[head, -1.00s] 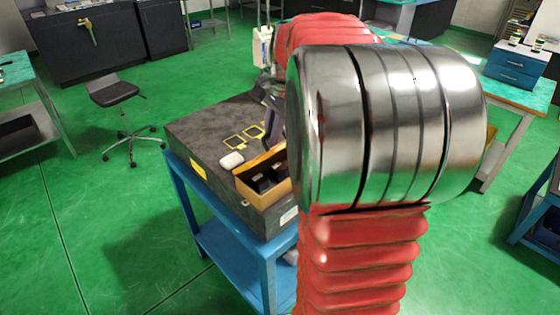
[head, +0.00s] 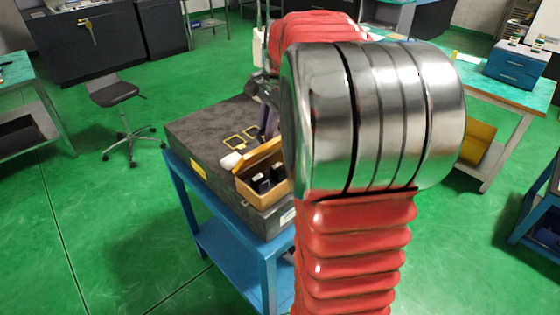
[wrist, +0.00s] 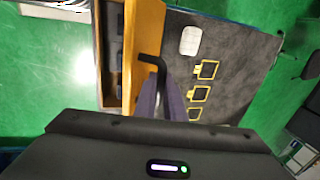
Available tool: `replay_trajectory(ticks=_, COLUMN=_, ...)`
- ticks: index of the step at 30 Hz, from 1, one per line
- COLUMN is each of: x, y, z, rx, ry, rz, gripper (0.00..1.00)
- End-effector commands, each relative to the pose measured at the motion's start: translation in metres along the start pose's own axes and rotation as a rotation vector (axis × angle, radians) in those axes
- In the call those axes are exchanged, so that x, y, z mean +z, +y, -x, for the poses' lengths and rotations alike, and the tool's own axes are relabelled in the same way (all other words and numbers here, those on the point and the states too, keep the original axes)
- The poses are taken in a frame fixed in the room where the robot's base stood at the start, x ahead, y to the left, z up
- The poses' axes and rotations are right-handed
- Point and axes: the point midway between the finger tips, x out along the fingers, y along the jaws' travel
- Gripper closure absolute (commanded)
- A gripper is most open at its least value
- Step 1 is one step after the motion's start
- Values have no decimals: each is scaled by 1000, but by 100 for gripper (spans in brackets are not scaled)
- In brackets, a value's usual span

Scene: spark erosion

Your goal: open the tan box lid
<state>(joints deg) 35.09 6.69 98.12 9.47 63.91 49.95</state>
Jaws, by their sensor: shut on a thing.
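The tan box (head: 262,201) stands on the dark slab, open at the top, with black items inside. Its tan lid (head: 258,155) stands raised along the far side of the box. In the wrist view the lid (wrist: 146,35) is beside the open box (wrist: 103,60). My gripper (wrist: 160,98), with purple fingers, is shut on a black bent bar (wrist: 156,66), whose bent end reaches the lid's edge. I cannot tell whether the bar is fixed to the lid. In the head view my arm hides the box's right end and most of my gripper.
A white rounded object (wrist: 191,40) and several yellow frames (wrist: 208,69) lie on the dark slab (head: 195,130) beyond the lid. The slab rests on a blue cart (head: 215,250). A black stool (head: 115,93) stands at left on open green floor.

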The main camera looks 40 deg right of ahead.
Motion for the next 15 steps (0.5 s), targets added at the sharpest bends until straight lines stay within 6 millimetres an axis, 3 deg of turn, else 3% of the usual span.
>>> replay_trajectory(ticks=15, x=0, y=-8, z=-2, rx=0, ry=0, rz=0, gripper=100)
